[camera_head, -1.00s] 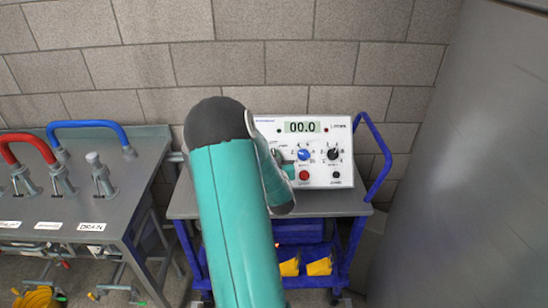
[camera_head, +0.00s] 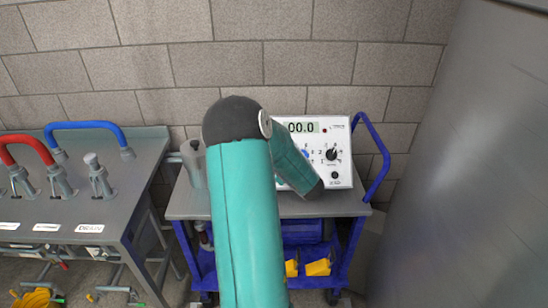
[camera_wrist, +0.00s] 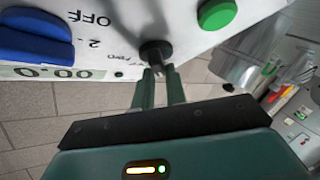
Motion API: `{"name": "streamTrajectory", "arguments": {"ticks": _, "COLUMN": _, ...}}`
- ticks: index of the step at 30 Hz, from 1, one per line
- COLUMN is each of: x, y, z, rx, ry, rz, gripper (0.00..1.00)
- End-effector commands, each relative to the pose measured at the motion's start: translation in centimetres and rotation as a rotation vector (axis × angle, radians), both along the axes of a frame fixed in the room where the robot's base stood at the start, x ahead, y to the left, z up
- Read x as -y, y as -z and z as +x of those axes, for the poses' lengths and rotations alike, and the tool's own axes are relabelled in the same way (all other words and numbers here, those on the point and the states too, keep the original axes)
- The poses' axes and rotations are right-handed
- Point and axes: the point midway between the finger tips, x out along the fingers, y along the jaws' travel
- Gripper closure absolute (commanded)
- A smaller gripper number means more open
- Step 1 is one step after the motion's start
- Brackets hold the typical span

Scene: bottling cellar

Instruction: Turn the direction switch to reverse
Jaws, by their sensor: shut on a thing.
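The white control box (camera_head: 342,140) stands on the cart, with its left part hidden behind my arm. In the wrist view its panel (camera_wrist: 190,38) appears upside down. The small black direction switch (camera_wrist: 155,50) sits beside a "FWD" label. My gripper (camera_wrist: 158,72) has its two teal fingers shut on the switch's stem. The wrist view does not clearly show which way the switch points. In the head view my gripper and the switch are hidden behind my arm.
A blue knob (camera_wrist: 35,38) and a green button (camera_wrist: 217,13) flank the switch. Another black knob (camera_head: 332,154) is on the box's right. The blue cart rail (camera_head: 381,160) is at right. A grey bench (camera_head: 110,215) with pipes stands at left.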

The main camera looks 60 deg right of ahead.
Motion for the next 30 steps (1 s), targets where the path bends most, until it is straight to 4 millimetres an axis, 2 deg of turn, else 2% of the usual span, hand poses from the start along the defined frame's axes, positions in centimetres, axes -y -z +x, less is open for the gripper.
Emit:
{"name": "streamTrajectory", "arguments": {"ticks": 15, "x": 0.06, "y": -0.06, "z": 0.06, "rx": -0.015, "ry": -0.016, "rz": -0.01, "gripper": 1.0}}
{"name": "streamTrajectory", "arguments": {"ticks": 16, "x": 0.06, "y": -0.06, "z": 0.06, "rx": -0.015, "ry": -0.016, "rz": -0.009, "gripper": 0.81}}
{"name": "streamTrajectory", "arguments": {"ticks": 18, "x": 0.06, "y": -0.06, "z": 0.06, "rx": -0.015, "ry": -0.016, "rz": -0.009, "gripper": 0.67}}
{"name": "streamTrajectory", "arguments": {"ticks": 19, "x": 0.05, "y": -0.05, "z": 0.06, "rx": -0.015, "ry": -0.016, "rz": -0.009, "gripper": 0.65}}
{"name": "streamTrajectory", "arguments": {"ticks": 30, "x": -0.25, "y": -0.11, "z": -0.49, "rx": -0.015, "ry": -0.014, "rz": -0.007, "gripper": 0.65}}
